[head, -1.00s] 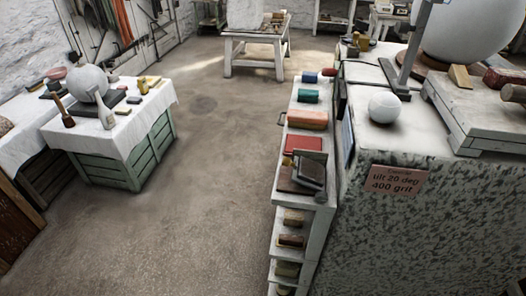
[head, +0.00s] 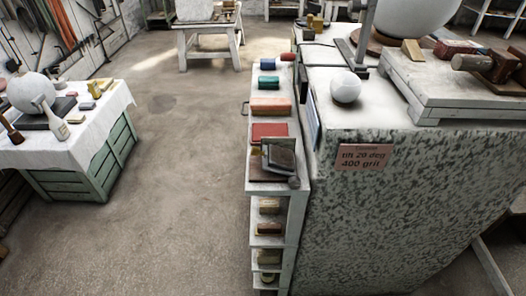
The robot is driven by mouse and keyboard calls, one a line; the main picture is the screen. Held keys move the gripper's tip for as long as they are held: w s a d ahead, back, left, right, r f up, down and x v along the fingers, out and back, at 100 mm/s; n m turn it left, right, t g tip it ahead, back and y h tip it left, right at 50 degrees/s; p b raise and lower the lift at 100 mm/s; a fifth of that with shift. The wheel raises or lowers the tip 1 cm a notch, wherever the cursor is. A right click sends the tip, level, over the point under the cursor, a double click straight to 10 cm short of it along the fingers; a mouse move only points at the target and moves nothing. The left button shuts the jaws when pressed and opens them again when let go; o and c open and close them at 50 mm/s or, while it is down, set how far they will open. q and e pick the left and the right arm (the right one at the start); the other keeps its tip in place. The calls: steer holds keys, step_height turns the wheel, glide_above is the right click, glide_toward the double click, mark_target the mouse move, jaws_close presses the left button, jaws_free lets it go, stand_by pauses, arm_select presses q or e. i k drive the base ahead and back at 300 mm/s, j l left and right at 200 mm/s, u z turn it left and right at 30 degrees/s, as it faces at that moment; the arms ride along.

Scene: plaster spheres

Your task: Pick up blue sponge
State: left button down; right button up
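A small dark blue piece (head: 268,64) lies near the far end of the top of the narrow white shelf unit (head: 251,175). A teal block (head: 268,81) lies just nearer than it. Both are small in the head view, and I cannot tell for sure which is the blue sponge. Neither of my grippers shows in this view.
Nearer on the shelf top lie an orange block (head: 270,107), a red pad (head: 269,132) and dark blocks (head: 279,158). A speckled stone block (head: 400,215) stands right of the shelf. A cloth-covered table (head: 95,125) is at left. The floor (head: 180,190) between is clear.

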mark_target(265, 64)
steer(key=i+j+z, duration=0.1)
steer(key=i+j, duration=0.4)
steer(key=j, duration=0.25)
steer(key=i+j+z, duration=0.15)
steer(key=j, duration=0.25)
steer(key=i+j+z, duration=0.1)
steer(key=i+j, duration=0.2)
steer(key=j, duration=0.1)
